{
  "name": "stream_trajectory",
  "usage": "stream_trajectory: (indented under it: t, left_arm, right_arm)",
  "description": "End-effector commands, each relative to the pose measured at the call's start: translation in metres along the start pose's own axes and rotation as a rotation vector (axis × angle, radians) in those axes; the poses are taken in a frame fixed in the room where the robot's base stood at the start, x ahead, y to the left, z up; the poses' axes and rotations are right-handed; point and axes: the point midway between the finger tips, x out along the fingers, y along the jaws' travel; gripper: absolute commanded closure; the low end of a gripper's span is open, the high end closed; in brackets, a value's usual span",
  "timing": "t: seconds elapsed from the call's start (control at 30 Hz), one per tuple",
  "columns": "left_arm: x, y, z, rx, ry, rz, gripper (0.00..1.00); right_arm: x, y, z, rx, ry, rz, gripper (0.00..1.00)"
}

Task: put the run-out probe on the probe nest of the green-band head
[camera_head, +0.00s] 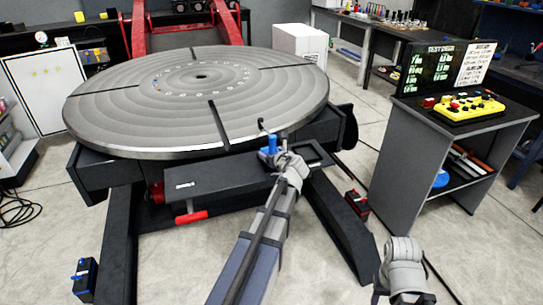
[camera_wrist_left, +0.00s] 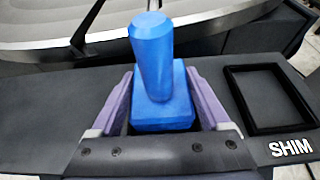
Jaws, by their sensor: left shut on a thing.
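My left gripper (camera_head: 281,157) is at the front edge of the big round table (camera_head: 120,118). In the left wrist view its purple fingers (camera_wrist_left: 162,100) are shut on a blue block with a rounded upright handle (camera_wrist_left: 152,50). The blue piece also shows in the head view (camera_head: 269,148); I take it to be the run-out probe, though no label shows. It is over or on a dark shelf, and I cannot tell whether it touches. I cannot make out a green-band head or its probe nest. My right gripper's fingers do not show.
The dark shelf (camera_head: 215,182) has a black-rimmed pocket (camera_wrist_left: 268,98) marked SHIM and a red handle (camera_head: 191,218) below. Dark frame legs (camera_head: 343,225) spread across the floor. A grey cart (camera_head: 424,150) with a screen and yellow panel (camera_head: 463,110) stands right.

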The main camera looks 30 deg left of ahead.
Motion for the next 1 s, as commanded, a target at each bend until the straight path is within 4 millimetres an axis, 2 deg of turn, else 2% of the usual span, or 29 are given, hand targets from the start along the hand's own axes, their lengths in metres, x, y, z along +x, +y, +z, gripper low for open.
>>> stream_trajectory:
  t: [0.6, 0.63, 0.8, 1.0]
  left_arm:
    - [0.004, 0.000, -0.011, 0.000, 0.000, 0.000, 1.00]
    - [0.004, 0.000, -0.011, -0.001, 0.002, 0.000, 0.18]
    - [0.004, 0.000, -0.011, -0.002, 0.003, 0.001, 0.00]
    - [-0.002, 0.000, 0.004, -0.001, 0.002, 0.001, 0.00]
  right_arm:
    - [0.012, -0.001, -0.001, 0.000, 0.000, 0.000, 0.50]
    - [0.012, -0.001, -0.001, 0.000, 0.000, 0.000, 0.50]
    - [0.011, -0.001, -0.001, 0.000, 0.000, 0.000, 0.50]
    - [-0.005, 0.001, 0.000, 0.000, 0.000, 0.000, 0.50]
